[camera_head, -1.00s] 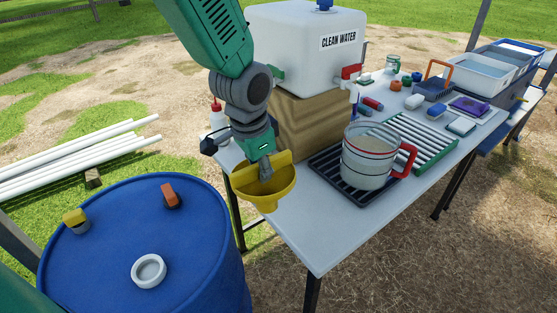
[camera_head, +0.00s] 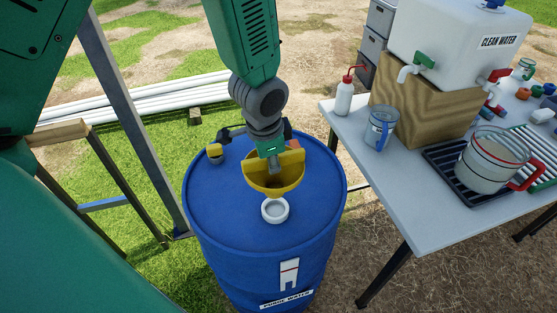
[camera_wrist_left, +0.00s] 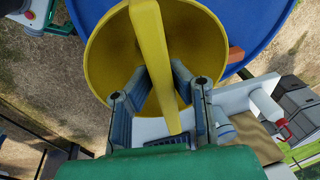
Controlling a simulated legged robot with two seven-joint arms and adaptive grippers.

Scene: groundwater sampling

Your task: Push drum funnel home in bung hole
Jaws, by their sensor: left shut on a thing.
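My left gripper (camera_head: 273,163) is shut on the yellow drum funnel (camera_head: 282,185), gripping the upright plate across its mouth. The funnel also fills the upper middle of the left wrist view (camera_wrist_left: 110,50), with the fingers on either side of the plate. The funnel is over the top of the blue drum (camera_head: 225,205), just behind the white-ringed bung hole (camera_head: 275,210) as seen from the head. The ring shows in front of the funnel's lower edge. The funnel's spout is hidden. My right gripper is not in view.
A yellow-capped fitting (camera_head: 215,153) stands on the drum's back left. To the right, the table (camera_head: 415,225) holds a water tank (camera_head: 440,45), a wash bottle (camera_head: 344,97), a clear jug (camera_head: 380,128) and a larger jug (camera_head: 488,165). White pipes (camera_head: 150,97) lie behind.

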